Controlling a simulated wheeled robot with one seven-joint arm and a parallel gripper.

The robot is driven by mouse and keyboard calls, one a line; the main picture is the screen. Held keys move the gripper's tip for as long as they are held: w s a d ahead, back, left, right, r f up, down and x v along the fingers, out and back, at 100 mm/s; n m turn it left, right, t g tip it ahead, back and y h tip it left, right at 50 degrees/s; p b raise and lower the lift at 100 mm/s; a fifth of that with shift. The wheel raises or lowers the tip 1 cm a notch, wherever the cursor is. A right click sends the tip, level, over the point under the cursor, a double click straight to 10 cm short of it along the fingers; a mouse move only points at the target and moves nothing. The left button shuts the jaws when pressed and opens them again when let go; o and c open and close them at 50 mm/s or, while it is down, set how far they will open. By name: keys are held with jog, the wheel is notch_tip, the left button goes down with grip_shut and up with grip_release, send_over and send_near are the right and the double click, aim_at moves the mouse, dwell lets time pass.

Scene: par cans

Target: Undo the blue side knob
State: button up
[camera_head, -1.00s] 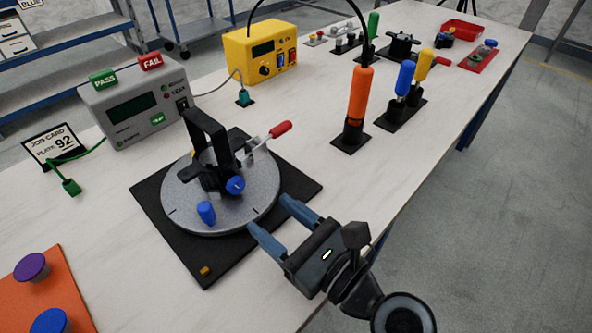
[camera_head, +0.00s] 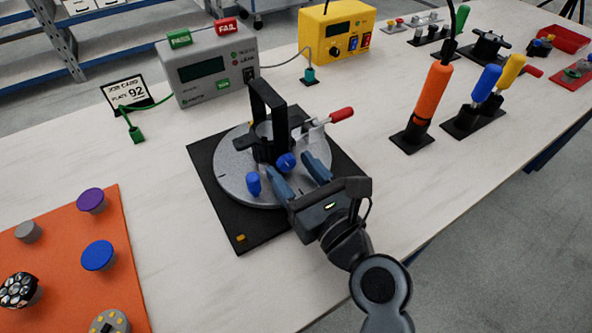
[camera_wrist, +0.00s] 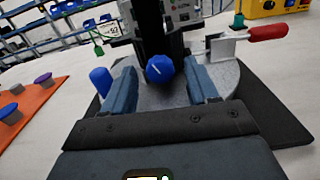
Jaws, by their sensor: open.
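The blue side knob (camera_head: 286,162) sits on the near side of the black fixture on the grey round plate (camera_head: 229,181). In the wrist view the knob (camera_wrist: 160,69) is round with a white line on its face, ahead of and between the fingers. My gripper (camera_head: 298,177) is open, its two blue-grey fingers pointing at the knob with a gap on each side. I cannot tell whether the fingertips reach level with it. The black upright frame (camera_head: 256,100) rises behind the side knob.
A red-handled clamp (camera_head: 340,115) is right of the frame. A grey tester (camera_head: 207,70) and yellow box (camera_head: 336,32) stand behind. An orange board (camera_head: 65,215) with several knobs lies at left. An orange driver (camera_head: 433,95) stands at right. The table's near-right edge is clear.

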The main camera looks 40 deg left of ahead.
jog(key=shift+c, duration=0.3)
jog(key=c, duration=1)
jog(key=shift+n, duration=2.4)
jog(key=o, duration=1.1)
jog(key=shift+c, duration=0.2)
